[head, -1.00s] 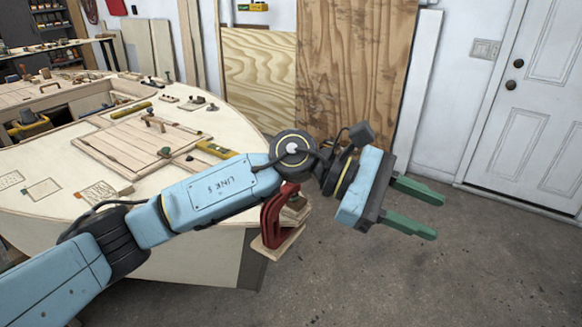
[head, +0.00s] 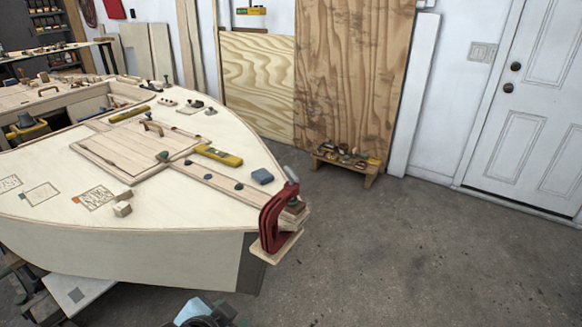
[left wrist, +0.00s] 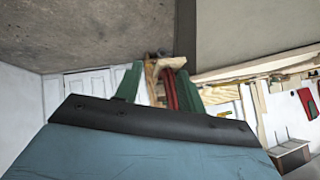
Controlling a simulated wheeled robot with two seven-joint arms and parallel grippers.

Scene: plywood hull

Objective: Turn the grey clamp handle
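The red clamp (head: 272,218) grips the pointed end of the plywood hull (head: 130,245), with wooden blocks around its jaws. Its grey handle (head: 291,174) sticks up from the top, leaning slightly. In the left wrist view the red clamp (left wrist: 171,92) shows beyond the fingers, partly behind the right-hand green finger; I cannot make out the handle there. My left gripper (left wrist: 158,70) has its two green fingers apart, with no grip on the clamp visible. In the head view only a blue and dark part of my arm shows at the bottom edge, below the clamp. My right gripper is not in view.
A low wooden bench (head: 345,166) with small items stands against the plywood sheets. The floor (head: 430,250) right of the hull is clear.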

